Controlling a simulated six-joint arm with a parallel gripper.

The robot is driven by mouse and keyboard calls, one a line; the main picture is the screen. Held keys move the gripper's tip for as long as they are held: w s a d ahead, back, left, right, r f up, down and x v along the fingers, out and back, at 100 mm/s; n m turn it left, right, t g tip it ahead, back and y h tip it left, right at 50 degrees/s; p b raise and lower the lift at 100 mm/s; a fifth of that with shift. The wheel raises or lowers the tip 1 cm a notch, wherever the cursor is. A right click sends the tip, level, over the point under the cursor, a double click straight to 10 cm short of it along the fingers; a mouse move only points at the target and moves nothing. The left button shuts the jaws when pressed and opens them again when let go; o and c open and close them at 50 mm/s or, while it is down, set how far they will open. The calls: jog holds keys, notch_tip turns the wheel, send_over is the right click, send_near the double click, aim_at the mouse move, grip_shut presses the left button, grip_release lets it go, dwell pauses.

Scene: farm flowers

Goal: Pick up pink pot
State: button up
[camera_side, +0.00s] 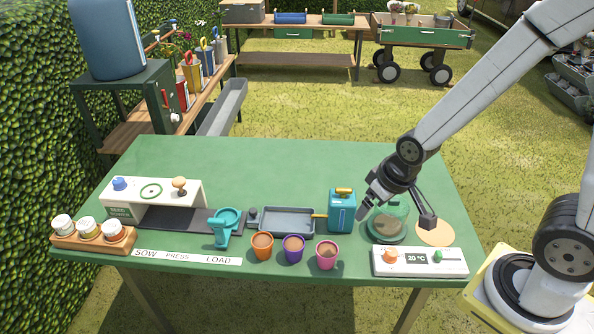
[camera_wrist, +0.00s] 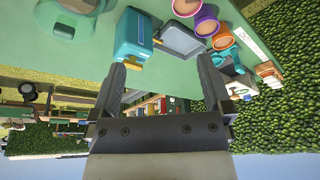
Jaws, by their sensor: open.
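The pink pot (camera_side: 327,255) stands upright at the front of the green table, at the right end of a row with a purple pot (camera_side: 293,248) and an orange pot (camera_side: 262,245). It looks filled with brown soil. In the wrist view the pink pot (camera_wrist: 186,7) is at the top edge, partly cut off. My gripper (camera_side: 397,216) is above the right part of the table, right of the pink pot and apart from it. In the wrist view my gripper (camera_wrist: 162,82) has its two fingers spread with nothing between them.
A teal box with a yellow handle (camera_side: 342,212) stands behind the pink pot, beside a grey tray (camera_side: 287,221). A glass dome (camera_side: 387,228) is below my gripper. A white control panel (camera_side: 420,262) lies to the right. The table's back half (camera_side: 270,170) is clear.

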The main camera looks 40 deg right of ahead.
jog(key=w+a+f+t, duration=0.2)
jog(key=w+a+f, duration=0.1)
jog(key=f, duration=0.3)
jog(key=t, duration=0.7)
send_near(323, 250)
jog(key=shift+r, duration=0.25)
jog(key=shift+x, duration=1.3)
jog(key=shift+f, duration=0.1)
jog(key=shift+x, duration=2.55)
